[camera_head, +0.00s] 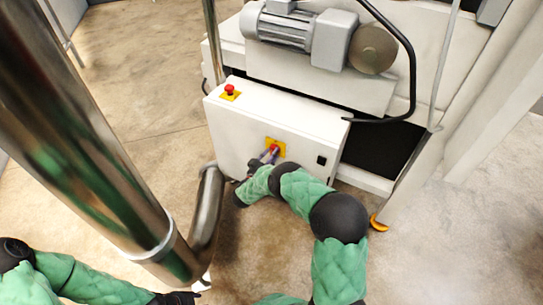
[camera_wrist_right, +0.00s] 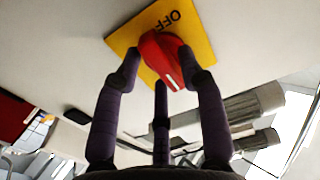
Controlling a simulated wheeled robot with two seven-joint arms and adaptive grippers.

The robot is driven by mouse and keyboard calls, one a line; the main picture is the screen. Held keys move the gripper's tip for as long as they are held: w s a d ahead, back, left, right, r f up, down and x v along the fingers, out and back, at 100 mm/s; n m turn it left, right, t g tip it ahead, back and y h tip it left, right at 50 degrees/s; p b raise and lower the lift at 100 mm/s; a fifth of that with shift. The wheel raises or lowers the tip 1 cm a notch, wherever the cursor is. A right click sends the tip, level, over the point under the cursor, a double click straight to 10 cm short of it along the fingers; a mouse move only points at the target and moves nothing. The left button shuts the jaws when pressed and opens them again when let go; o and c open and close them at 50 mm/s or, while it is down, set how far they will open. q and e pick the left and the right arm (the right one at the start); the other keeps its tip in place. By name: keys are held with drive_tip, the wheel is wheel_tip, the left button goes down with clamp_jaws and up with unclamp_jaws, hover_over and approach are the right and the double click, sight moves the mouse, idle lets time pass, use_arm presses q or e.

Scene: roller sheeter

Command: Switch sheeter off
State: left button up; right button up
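The sheeter's white control box (camera_head: 240,128) faces me in the head view. Its rotary switch is a red knob (camera_wrist_right: 165,60) on a yellow plate (camera_wrist_right: 199,40) that reads OFF near one edge. The knob's white mark points away from that word, toward the lower right of the wrist view. My right gripper (camera_head: 268,158) is at this switch, its dark fingers bent in on both sides of the knob, a third finger below. They look closed on the knob. My left gripper (camera_head: 180,298) is low at the bottom edge, its fingers mostly hidden.
A red emergency button (camera_head: 229,89) on a yellow base sits on top of the box. A grey motor (camera_head: 285,27) and a curved black bar (camera_head: 411,75) are above and behind. A black socket (camera_head: 321,160) is right of the switch. Bare floor lies left.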

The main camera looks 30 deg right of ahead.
clamp_jaws()
drive_tip(key=shift+n, duration=0.3)
drive_tip(key=n+p, duration=0.2)
drive_tip(key=n, duration=0.6)
drive_tip(key=n+p, duration=0.2)
drive_tip(key=n, duration=0.7)
drive_tip(key=shift+w+a+r, duration=0.15)
drive_tip(key=shift+r, duration=0.05)
drive_tip(key=shift+n, duration=0.4)
drive_tip(key=o, duration=0.5)
unclamp_jaws()
